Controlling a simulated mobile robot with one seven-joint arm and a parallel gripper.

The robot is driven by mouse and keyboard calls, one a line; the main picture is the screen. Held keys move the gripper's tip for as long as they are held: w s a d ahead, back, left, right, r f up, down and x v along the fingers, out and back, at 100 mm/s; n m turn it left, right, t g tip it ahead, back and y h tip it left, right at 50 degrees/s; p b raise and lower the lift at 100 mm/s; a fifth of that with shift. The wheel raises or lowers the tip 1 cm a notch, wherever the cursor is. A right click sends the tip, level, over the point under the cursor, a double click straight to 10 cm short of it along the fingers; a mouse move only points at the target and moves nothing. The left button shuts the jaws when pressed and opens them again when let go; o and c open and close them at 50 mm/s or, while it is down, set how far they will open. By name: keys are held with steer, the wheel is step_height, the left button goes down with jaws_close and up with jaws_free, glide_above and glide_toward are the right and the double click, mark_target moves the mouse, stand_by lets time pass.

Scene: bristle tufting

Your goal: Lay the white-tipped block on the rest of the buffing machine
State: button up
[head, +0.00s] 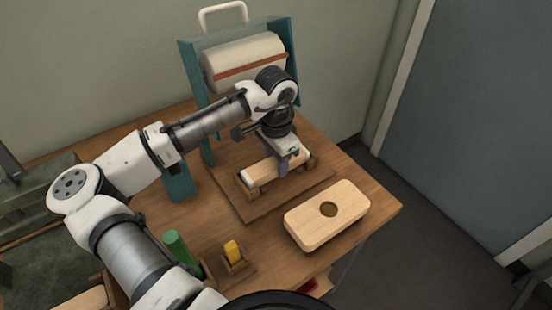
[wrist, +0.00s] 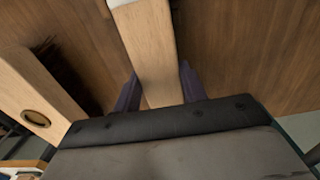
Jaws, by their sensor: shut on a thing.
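The buffing machine has a teal frame (head: 190,75) and a pale roller (head: 243,62) at the back of the table. Its low wooden rest (head: 254,192) stands in front, below the roller. The white-tipped block (head: 265,172) lies level along the rest, its white end (head: 247,181) to the left; I cannot tell whether it touches the supports. My gripper (head: 283,168) points down and is shut on the block towards its right part. In the wrist view the block (wrist: 150,45) sits between the two dark purple fingers, its white end at the top edge.
A thick pale wooden block with a round hole (head: 345,199) lies right and in front of the rest. A green cylinder (head: 180,247) and a yellow piece (head: 232,250) in a wooden holder stand near the front. The table's right edge is close.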

steer(key=shift+f, duration=0.1)
steer(key=o, duration=1.6)
steer(key=shift+c, duration=0.2)
steer(key=shift+r+p, duration=3.65)
steer(key=shift+r, duration=0.35)
